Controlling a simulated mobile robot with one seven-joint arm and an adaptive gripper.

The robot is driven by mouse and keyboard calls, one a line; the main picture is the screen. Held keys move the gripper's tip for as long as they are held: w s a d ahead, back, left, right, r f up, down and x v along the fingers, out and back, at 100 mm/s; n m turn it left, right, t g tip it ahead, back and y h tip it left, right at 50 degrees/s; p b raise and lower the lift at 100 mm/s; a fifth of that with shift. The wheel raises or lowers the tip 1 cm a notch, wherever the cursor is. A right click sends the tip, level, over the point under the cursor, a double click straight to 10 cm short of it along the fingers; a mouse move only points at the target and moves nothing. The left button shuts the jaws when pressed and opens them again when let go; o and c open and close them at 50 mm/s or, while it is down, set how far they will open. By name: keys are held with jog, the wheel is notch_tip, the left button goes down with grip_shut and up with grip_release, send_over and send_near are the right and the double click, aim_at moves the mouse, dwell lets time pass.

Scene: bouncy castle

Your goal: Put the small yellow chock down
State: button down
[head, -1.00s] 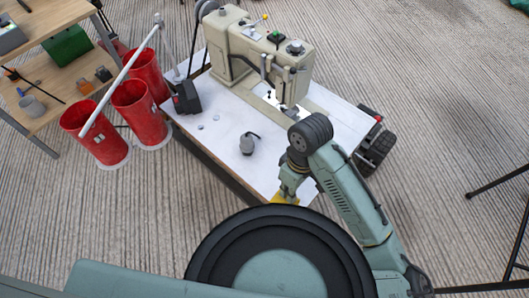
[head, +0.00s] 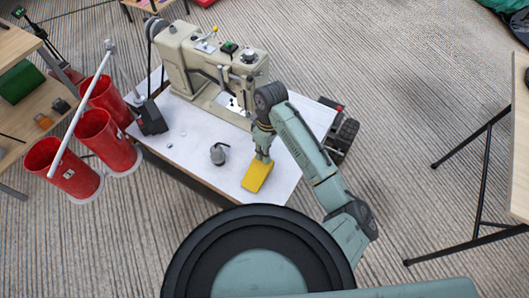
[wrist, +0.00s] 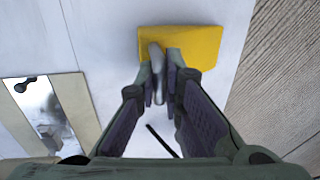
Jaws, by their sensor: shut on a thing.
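The small yellow chock (head: 257,177) is at the near end of the white table (head: 283,181), below my gripper (head: 263,158). In the wrist view the yellow chock (wrist: 196,42) lies at the fingertips of my gripper (wrist: 163,62), which are shut on a grey part at the chock's edge. The chock is over the white tabletop near its edge. I cannot tell whether it touches the surface.
A small grey can-like item (head: 218,154) and a black box (head: 152,118) are on the table to the left. Red buckets (head: 97,140) stand at the left.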

jog(key=shift+f, duration=0.4)
jog(key=c, duration=1.7)
grip_release()
notch_tip(320, 180, up, 12)
jog(key=w, duration=0.1)
jog(key=shift+w+d, duration=0.15)
jog(key=shift+d, duration=0.3)
jog(key=shift+w+a, duration=0.1)
